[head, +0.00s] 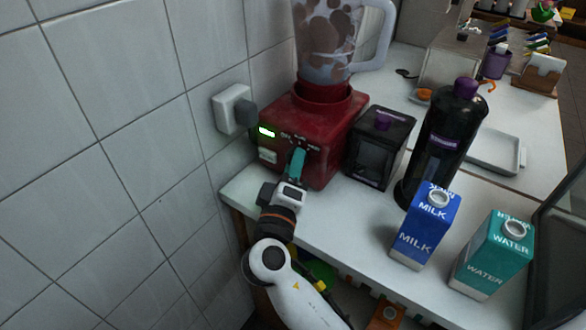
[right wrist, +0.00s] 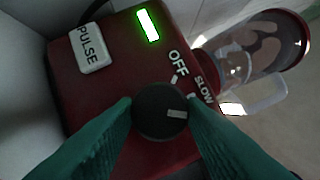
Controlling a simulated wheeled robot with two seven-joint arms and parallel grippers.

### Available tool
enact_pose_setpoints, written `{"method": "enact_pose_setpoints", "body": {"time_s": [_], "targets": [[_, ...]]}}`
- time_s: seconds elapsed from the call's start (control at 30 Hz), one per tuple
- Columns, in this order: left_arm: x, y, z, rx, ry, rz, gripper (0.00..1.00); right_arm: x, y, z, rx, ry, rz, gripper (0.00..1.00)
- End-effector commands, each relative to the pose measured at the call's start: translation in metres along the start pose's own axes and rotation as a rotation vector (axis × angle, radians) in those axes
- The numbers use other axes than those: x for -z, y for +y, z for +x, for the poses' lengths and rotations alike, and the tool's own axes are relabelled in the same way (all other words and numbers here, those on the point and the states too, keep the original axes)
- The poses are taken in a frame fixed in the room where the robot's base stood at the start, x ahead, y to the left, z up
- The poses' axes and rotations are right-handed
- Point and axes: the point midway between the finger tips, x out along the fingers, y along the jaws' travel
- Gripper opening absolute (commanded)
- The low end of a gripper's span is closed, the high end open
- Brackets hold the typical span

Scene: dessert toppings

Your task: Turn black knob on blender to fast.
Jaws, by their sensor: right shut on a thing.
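The red blender (head: 322,131) stands on the white counter against the tiled wall, its clear jar (head: 325,40) holding brown and pale chunks. In the right wrist view the black knob (right wrist: 160,110) sits on the red blender base (right wrist: 85,115), with OFF and SLOW labels beside it and a white pointer mark on its face. A lit green display (right wrist: 148,24) and a white PULSE button (right wrist: 90,48) are nearby. My right gripper (right wrist: 160,116) is shut on the knob, one green finger on each side. In the head view my right gripper (head: 297,163) hides the knob. My left gripper is not in view.
A black box (head: 379,150) and a black bottle (head: 445,135) stand right of the blender. Milk (head: 425,232) and water (head: 490,260) cartons stand near the counter's front edge. A wall socket with a plug (head: 234,108) is left of the blender.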

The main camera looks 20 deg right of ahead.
Motion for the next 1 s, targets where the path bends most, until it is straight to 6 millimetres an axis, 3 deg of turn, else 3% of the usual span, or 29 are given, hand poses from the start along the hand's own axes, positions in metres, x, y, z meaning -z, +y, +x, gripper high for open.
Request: {"method": "enact_pose_setpoints", "body": {"time_s": [0.17, 0.2, 0.3, 0.67, 0.87, 1.0], "targets": [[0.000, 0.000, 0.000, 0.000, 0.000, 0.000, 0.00, 0.001, 0.002, -0.001, -0.006, 0.003, -0.002, 0.15], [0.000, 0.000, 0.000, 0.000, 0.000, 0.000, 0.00, 0.001, 0.002, -0.001, -0.005, 0.003, -0.002, 0.44], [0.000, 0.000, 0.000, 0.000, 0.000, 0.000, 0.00, 0.001, 0.002, -0.001, -0.004, 0.002, -0.001, 0.59], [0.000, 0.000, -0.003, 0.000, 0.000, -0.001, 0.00, -0.001, -0.003, 0.000, -0.002, 0.001, 0.000, 0.59], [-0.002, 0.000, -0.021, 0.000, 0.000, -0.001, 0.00, -0.010, -0.023, 0.004, -0.001, 0.001, 0.000, 0.59], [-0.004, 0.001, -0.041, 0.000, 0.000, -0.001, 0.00, -0.021, -0.049, 0.008, 0.003, 0.000, 0.004, 0.59]]}}
